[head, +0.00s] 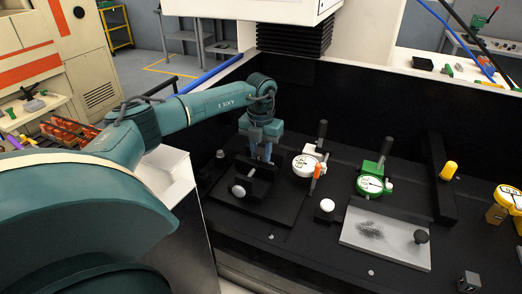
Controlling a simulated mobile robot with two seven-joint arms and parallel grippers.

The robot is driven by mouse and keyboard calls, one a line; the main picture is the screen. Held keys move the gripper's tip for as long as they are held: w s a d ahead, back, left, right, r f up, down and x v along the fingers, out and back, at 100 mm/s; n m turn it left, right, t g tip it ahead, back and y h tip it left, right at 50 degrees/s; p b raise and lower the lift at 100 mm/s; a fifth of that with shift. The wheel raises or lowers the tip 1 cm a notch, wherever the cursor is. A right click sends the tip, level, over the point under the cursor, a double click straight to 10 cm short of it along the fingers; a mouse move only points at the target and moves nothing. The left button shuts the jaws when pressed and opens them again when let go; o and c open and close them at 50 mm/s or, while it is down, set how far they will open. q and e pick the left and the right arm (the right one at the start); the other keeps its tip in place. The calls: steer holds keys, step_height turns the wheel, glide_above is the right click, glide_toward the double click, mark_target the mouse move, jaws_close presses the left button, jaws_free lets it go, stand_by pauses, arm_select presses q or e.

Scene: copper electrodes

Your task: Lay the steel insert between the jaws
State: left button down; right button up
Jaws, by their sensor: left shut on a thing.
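My left gripper (262,158) points straight down over a small black vise (262,186) in the machine's tank. It is shut on a small grey piece, which I take to be the steel insert; the fingers and jaws mostly hide it. The fingertips are at the height of the vise's jaws, and I cannot tell whether the piece touches them. A round grey knob (238,190) sticks out at the vise's front left. My right gripper is not in view.
White (305,165) and green (370,186) dial gauges stand right of the vise, with an orange-tipped piece close by. A grey plate (385,236) lies in front of them. A steel block (468,282) and a yellow gauge (504,202) are farther right. The dark tank wall rises behind.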

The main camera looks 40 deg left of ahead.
mark_target(261, 150)
arm_select(q)
steer(key=shift+f, duration=0.15)
steer(key=c, duration=1.1)
jaws_free()
step_height(261, 150, up, 12)
steer(key=shift+r+b, duration=0.2)
steer(key=shift+b, duration=0.85)
